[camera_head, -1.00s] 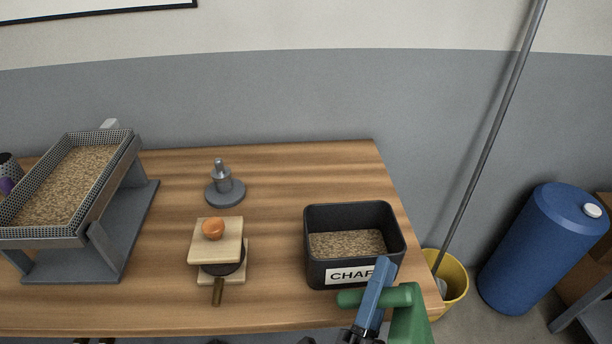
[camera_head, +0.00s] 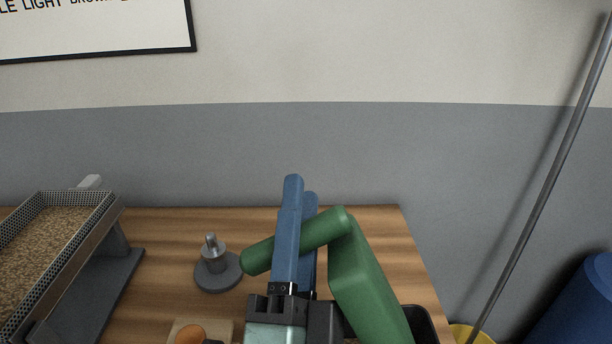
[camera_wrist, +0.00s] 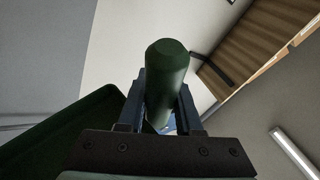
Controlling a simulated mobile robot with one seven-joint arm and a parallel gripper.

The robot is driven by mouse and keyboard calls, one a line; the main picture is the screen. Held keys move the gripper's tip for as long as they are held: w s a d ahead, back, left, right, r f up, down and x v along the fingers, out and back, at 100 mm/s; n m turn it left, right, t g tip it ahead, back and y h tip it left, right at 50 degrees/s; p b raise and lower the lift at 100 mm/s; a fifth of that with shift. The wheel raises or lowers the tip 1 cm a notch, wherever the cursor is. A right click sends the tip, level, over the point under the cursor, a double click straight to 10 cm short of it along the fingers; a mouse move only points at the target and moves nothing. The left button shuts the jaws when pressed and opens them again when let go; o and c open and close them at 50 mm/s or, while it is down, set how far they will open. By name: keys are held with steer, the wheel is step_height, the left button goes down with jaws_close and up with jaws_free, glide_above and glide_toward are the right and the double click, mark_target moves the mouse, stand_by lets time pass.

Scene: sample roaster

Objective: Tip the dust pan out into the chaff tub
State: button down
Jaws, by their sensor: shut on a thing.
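My gripper (camera_head: 294,236) has its blue fingers shut on the handle of the green dust pan (camera_head: 362,275). The pan's body slopes down to the right of the handle, over the black chaff tub (camera_head: 420,322), and hides most of it. Only the tub's right rim and corner show at the bottom of the head view. In the wrist view the green handle (camera_wrist: 166,85) stands between the fingers, with the pan's dark green body (camera_wrist: 62,135) at the left. The pan's inside does not show, so I cannot tell whether it holds anything.
On the table (camera_head: 165,245) a mesh tray of beans (camera_head: 50,250) stands at the left. A grey metal tamper-like piece (camera_head: 214,265) stands left of my gripper. An orange knob (camera_head: 191,335) shows low. A grey pole (camera_head: 545,185) leans at the right, above a yellow bucket (camera_head: 478,335).

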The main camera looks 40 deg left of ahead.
steer(key=w+d+r+m+g+h+p, duration=0.25)
steer(key=w+d+m+h+p, duration=0.85)
steer(key=p, duration=1.4)
steer(key=w+d+f+m+g+y+p, duration=0.2)
steer(key=w+d+f+m+p, duration=0.1)
steer(key=f+m, duration=0.3)
steer(key=w+d+f+m+g+y+p, duration=0.1)
steer(key=w+d+f+m+g+p, duration=0.2)
steer(key=w+d+f+m+p, duration=0.1)
step_height(320, 180, down, 4)
steer(key=d+m+p, duration=0.1)
steer(key=d+m, duration=0.1)
steer(key=m, duration=0.1)
steer(key=shift+w+d+f+y+p, duration=0.2)
steer(key=shift+w+y+p, duration=0.1)
steer(key=shift+y+p, duration=0.1)
steer(key=shift+g, duration=0.25)
